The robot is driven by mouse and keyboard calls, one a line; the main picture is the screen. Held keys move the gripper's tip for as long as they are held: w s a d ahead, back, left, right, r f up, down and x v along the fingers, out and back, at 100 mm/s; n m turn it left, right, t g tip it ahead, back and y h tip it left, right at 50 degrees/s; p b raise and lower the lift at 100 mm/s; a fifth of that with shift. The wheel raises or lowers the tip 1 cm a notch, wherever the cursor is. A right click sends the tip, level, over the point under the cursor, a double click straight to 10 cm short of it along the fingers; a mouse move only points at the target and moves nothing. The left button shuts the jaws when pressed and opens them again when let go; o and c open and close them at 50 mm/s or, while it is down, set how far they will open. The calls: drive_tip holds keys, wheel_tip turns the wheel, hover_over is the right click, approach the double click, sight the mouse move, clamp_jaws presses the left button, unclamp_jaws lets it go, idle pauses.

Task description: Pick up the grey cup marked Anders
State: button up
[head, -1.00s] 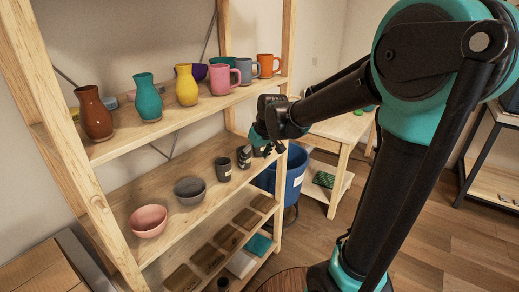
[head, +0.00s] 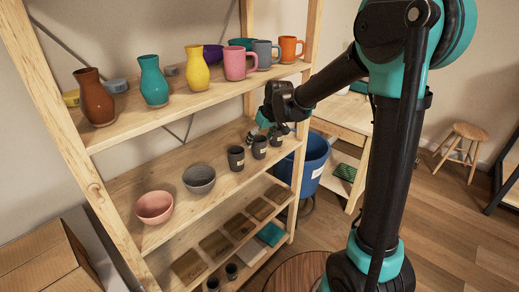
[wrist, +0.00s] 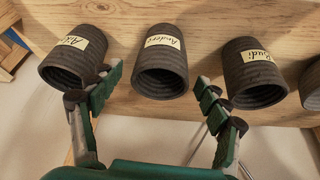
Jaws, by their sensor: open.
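The grey cup marked Anders (wrist: 161,75) shows in the middle of the wrist view, dark and ribbed, with a cream name label. A cup marked Rudi (wrist: 253,75) is to its right, and another labelled cup (wrist: 73,58) is to its left. My gripper (wrist: 157,88) is open and empty, its fingers spread to either side of the Anders cup's near end, not closed on it. In the head view my gripper (head: 274,115) is over the right end of the row of dark cups (head: 236,158). I cannot tell there which cup is Anders.
The wooden shelf (head: 180,221) also holds a pink bowl (head: 154,207) and a grey bowl (head: 199,178) to the left. Vases and mugs line the shelf above. A blue bucket (head: 314,166) stands right of the rack. Another dark cup (wrist: 312,88) is at the wrist view's right edge.

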drive_tip(key=shift+x, duration=2.6)
drive_tip(key=c, duration=1.5)
